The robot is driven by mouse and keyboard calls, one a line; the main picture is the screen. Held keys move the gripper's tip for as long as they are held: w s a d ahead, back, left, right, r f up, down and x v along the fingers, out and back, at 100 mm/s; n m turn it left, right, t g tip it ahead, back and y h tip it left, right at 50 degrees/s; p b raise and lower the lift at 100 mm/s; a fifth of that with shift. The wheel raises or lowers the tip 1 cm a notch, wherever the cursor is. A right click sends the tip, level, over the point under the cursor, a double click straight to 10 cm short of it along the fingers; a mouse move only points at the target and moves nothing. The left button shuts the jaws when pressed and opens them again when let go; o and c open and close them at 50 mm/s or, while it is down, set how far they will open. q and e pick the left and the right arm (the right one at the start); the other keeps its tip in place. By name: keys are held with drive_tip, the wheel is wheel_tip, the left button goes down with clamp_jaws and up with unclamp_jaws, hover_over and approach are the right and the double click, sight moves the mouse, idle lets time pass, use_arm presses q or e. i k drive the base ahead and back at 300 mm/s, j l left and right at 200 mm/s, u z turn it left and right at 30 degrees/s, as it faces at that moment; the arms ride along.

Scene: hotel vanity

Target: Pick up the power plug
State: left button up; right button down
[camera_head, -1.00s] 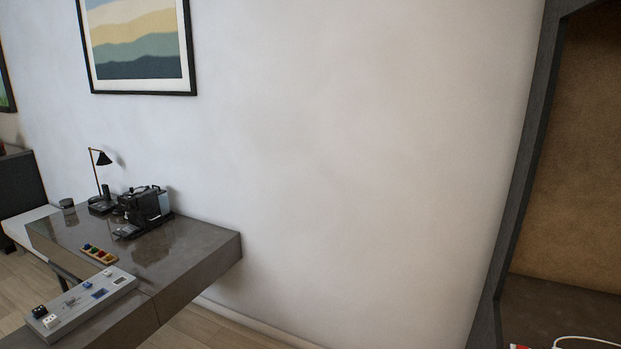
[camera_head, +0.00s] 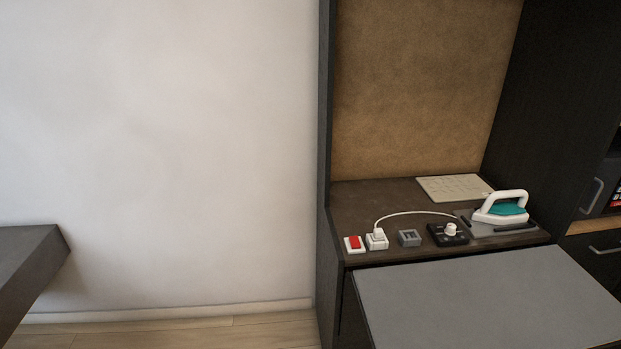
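The white power plug (camera_head: 378,232) sits upright in a small white socket block (camera_head: 377,242) near the front left of the dark niche shelf. A white cord (camera_head: 415,213) arches from the plug to the right, toward a white and teal iron (camera_head: 500,208). The iron rests on a grey pad (camera_head: 486,227). Neither of my grippers shows in the head view.
A red switch (camera_head: 354,243), a grey block (camera_head: 409,238) and a black dial box (camera_head: 448,234) stand beside the socket. A grey board (camera_head: 490,295) juts out in front of the shelf. A desk corner (camera_head: 30,260) is at left, with free floor (camera_head: 200,335) between.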

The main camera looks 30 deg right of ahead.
sight(378, 233)
drive_tip(key=z, duration=1.4)
